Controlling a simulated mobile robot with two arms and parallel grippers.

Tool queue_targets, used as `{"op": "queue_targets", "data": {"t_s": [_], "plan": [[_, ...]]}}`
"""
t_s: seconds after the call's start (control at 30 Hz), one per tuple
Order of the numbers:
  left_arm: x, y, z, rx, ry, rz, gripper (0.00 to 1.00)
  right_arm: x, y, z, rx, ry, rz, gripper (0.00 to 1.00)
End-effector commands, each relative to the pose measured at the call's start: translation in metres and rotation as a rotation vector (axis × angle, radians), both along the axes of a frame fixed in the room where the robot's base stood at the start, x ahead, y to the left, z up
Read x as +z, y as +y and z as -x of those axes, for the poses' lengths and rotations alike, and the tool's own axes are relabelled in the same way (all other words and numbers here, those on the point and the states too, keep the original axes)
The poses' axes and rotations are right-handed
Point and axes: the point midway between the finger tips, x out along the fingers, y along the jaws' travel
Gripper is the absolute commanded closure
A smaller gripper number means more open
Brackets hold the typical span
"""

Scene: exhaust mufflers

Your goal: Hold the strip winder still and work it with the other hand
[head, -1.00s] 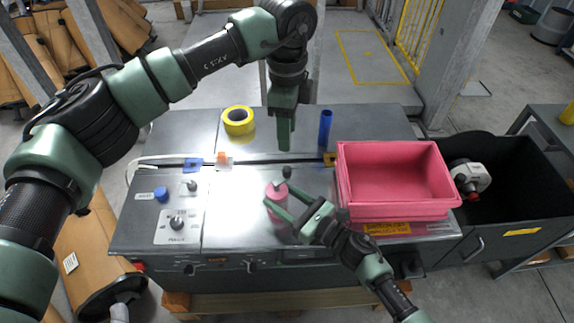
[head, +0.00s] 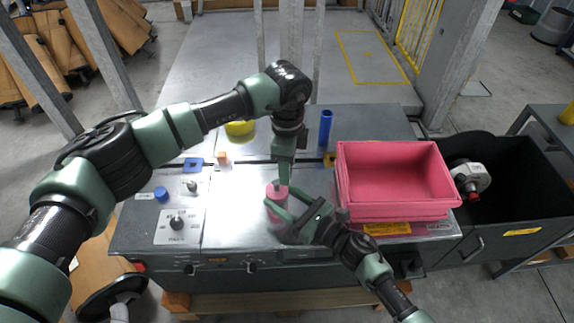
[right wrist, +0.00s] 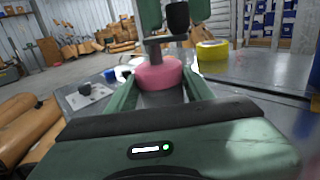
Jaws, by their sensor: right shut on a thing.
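The strip winder (head: 277,189) is a small pink drum standing on the grey metal bench top. In the right wrist view its pink body (right wrist: 158,72) sits between my right fingers, with a grey crank bar and a black knob (right wrist: 177,17) above it. My right gripper (head: 279,199) is shut on the pink body from the front right. My left gripper (head: 284,181) points down right over the winder's top. In the right wrist view its green fingers show on both sides of the black knob. Whether they press on the knob I cannot tell.
A pink bin (head: 395,178) stands close to the right of the winder. A blue tube (head: 325,127) and a yellow tape roll (head: 240,129), partly behind my left arm, are at the back. A control panel (head: 180,226) with a knob and a blue cap (head: 161,193) lie left.

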Motion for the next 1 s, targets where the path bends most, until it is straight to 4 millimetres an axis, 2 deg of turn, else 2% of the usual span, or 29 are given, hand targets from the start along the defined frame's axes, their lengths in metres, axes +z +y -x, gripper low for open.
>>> {"op": "queue_targets", "data": {"t_s": [0.1, 0.13, 0.27, 0.3, 0.67, 1.0], "plan": [[0.0000, -0.0001, 0.0000, 0.000, 0.000, 0.000, 0.57, -0.0004, -0.0001, 0.0000, 0.000, 0.001, 0.001, 0.94], [0.0000, -0.0001, 0.0000, 0.000, 0.000, 0.000, 0.62, -0.0004, -0.0001, 0.0000, 0.000, 0.001, 0.001, 0.94], [0.0001, -0.0001, 0.0000, 0.000, 0.000, 0.000, 0.98, -0.0004, -0.0001, 0.0000, 0.000, 0.001, 0.001, 0.94], [0.0002, -0.0001, 0.0000, 0.000, 0.000, 0.000, 1.00, -0.0004, -0.0001, 0.0000, 0.000, 0.001, 0.001, 0.94], [0.0005, -0.0007, 0.0012, -0.043, 0.000, 0.000, 1.00, -0.0004, -0.0001, 0.0000, 0.000, 0.001, 0.001, 0.94], [0.0006, -0.0030, 0.0076, -0.272, 0.001, 0.000, 1.00, -0.0005, -0.0001, 0.0000, 0.000, 0.001, 0.001, 0.94]]}}
